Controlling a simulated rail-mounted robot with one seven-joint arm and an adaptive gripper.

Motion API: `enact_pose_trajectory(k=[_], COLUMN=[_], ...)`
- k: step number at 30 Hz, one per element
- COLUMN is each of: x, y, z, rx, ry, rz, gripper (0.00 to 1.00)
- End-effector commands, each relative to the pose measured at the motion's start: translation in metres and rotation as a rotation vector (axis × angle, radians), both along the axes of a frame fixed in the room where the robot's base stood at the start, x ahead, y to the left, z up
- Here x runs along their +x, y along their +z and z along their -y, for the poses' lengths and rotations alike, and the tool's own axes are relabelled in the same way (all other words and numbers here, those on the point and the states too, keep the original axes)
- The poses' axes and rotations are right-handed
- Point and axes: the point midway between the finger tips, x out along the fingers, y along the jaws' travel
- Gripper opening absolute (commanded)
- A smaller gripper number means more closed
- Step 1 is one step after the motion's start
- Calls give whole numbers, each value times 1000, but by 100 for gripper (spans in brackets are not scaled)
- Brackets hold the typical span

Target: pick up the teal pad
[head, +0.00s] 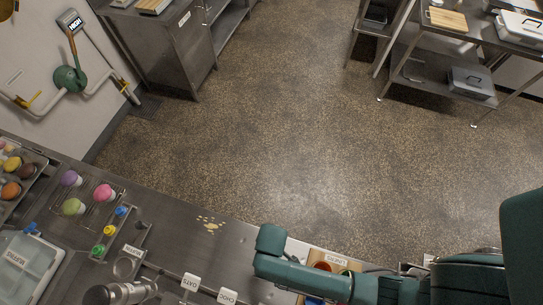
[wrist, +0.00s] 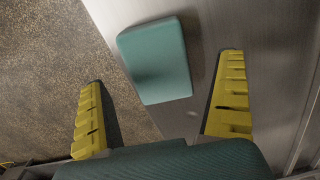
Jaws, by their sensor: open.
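The teal pad (wrist: 155,60) is a rounded rectangular block in the wrist view. It lies on a grey metal surface (wrist: 230,25), at or close to the edge above the speckled floor. My gripper (wrist: 162,69) is open, with one yellow finger at the left and one at the right. The pad shows ahead of the fingers and between their lines, tilted a little in the picture. A dark shadow falls on its lower left part. Neither finger visibly touches it. I cannot make out the pad or the fingers in the head view, where my teal arm covers part of the counter.
A divided wooden box (head: 326,258) stands beside my arm. Open floor lies beyond, with steel tables at the back.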

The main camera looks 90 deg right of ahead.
Motion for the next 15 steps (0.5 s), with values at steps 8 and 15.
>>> enact_pose_trajectory(k=[8,15], x=[1,0], y=[-33,-33], z=[2,2], rx=[0,0], ry=[1,1], rz=[1,1], gripper=[100,85])
